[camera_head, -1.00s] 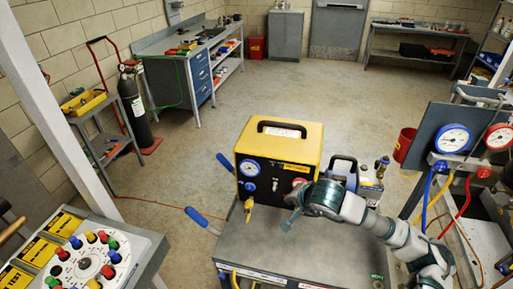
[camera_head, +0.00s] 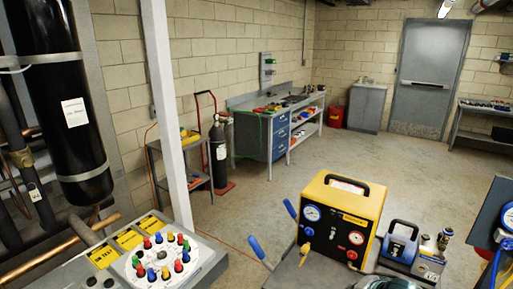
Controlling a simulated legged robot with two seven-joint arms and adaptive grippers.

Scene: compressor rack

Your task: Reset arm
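Part of my own arm (camera_head: 385,283) shows at the bottom edge of the head view, in front of the yellow machine. Only a rounded grey-green piece of it is in the picture; its gripper is cut off below the frame. My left arm and gripper are not in view. No object is seen held.
A yellow-and-black gauge unit (camera_head: 340,218) and a small pump (camera_head: 405,245) stand on a cart with blue handles (camera_head: 262,250). A dial panel with coloured knobs (camera_head: 160,262) is at lower left. A white post (camera_head: 167,110) rises behind it. The floor (camera_head: 320,165) beyond is clear.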

